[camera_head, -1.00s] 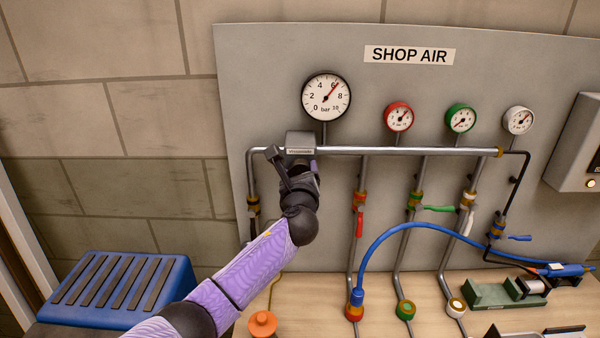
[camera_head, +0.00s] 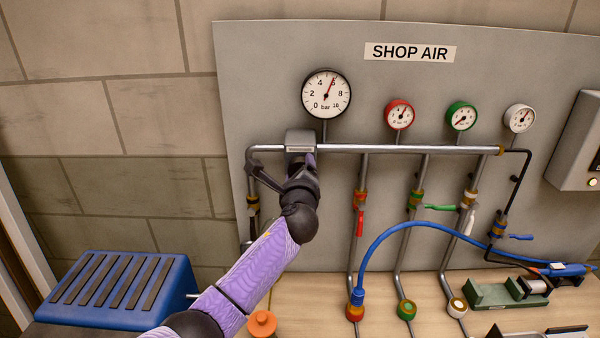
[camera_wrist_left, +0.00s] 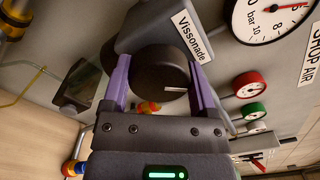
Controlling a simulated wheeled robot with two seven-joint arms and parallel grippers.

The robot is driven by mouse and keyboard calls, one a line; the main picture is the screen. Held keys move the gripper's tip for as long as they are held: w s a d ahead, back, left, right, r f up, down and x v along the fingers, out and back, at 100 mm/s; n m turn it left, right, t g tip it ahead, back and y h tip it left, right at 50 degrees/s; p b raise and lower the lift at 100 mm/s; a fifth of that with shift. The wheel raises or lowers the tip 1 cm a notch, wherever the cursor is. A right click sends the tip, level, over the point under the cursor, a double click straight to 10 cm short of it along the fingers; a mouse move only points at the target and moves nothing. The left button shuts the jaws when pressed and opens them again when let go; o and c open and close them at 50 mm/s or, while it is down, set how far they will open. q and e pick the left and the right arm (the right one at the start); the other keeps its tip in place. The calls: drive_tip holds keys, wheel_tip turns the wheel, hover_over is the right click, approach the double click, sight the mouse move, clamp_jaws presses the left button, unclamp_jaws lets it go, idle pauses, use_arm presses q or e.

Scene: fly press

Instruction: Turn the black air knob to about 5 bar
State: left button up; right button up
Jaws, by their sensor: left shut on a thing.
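The black air knob (camera_wrist_left: 160,75) sits between the two purple fingers of my left gripper (camera_wrist_left: 163,88) in the left wrist view. The gripper is shut on it, with a finger on each side. A white mark shows on the knob's face. In the head view my left gripper (camera_head: 309,160) is under the grey regulator block (camera_head: 300,140), and my wrist hides the knob. The large gauge (camera_head: 326,94) above has its needle pointing up and slightly right, at a little under 6 bar. It also shows in the left wrist view (camera_wrist_left: 275,15).
Red (camera_head: 399,114), green (camera_head: 461,116) and white (camera_head: 519,119) small gauges line the panel (camera_head: 270,70). Valves and pipes stand right of my arm. A blue hose (camera_head: 400,232) arcs over the bench. A blue ribbed box (camera_head: 125,290) is at lower left.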

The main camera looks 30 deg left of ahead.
use_arm(q)
drive_tip(key=shift+n+b, duration=0.35)
drive_tip(key=shift+n, duration=1.15)
drive_tip(key=o, duration=1.1)
drive_tip(key=shift+o, duration=0.2)
drive_tip(key=v, duration=1)
drive_tip(key=shift+a, duration=0.1)
drive_tip(key=shift+f, duration=0.1)
